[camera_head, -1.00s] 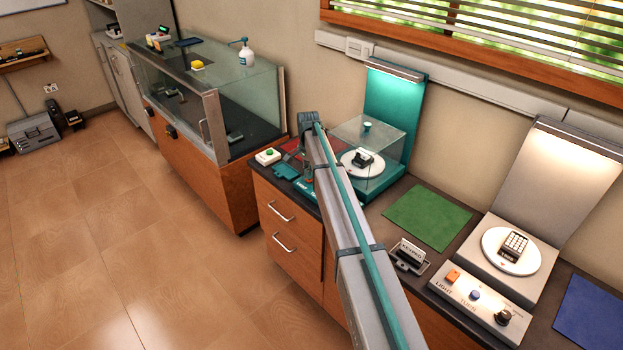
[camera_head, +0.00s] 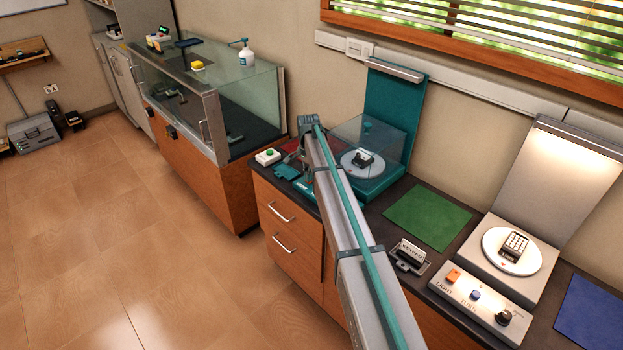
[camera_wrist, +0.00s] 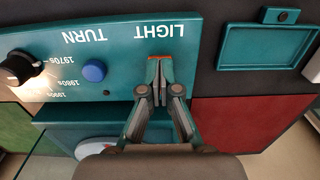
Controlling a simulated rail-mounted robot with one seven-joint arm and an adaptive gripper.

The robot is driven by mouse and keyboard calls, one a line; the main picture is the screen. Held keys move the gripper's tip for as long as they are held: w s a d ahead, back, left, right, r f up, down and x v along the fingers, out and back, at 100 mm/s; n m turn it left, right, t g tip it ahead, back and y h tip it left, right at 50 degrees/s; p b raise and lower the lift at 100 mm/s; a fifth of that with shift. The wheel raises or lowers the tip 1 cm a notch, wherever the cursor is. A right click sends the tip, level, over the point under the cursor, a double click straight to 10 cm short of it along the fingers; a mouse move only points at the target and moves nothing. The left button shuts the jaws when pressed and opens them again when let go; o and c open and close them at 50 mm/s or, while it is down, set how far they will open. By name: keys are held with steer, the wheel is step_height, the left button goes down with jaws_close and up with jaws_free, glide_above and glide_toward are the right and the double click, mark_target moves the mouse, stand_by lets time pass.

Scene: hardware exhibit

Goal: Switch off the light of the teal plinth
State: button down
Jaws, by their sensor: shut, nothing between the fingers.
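The teal plinth (camera_head: 390,112) stands against the wall with a clear cover over its white turntable. The lamp bar (camera_head: 394,70) at its top is dark. Its teal control panel (camera_wrist: 120,55) fills the upper wrist view, with LIGHT and TURN labels, a blue button (camera_wrist: 94,71) and a black knob (camera_wrist: 24,68). My gripper (camera_wrist: 159,92) is shut and empty, its fingertips at the orange light button (camera_wrist: 157,58) below the word LIGHT. The fingers cover most of that button; whether they still press it I cannot tell. In the head view my arm hides much of this panel.
A grey plinth (camera_head: 570,180) with its lamp lit stands at right, with its own controls. A green mat (camera_head: 428,217) lies between the plinths. A glass display case (camera_head: 245,90) stands at left.

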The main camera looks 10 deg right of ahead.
steer(key=shift+r, duration=0.1)
steer(key=shift+r+p, duration=1.5)
steer(key=shift+r, duration=1.85)
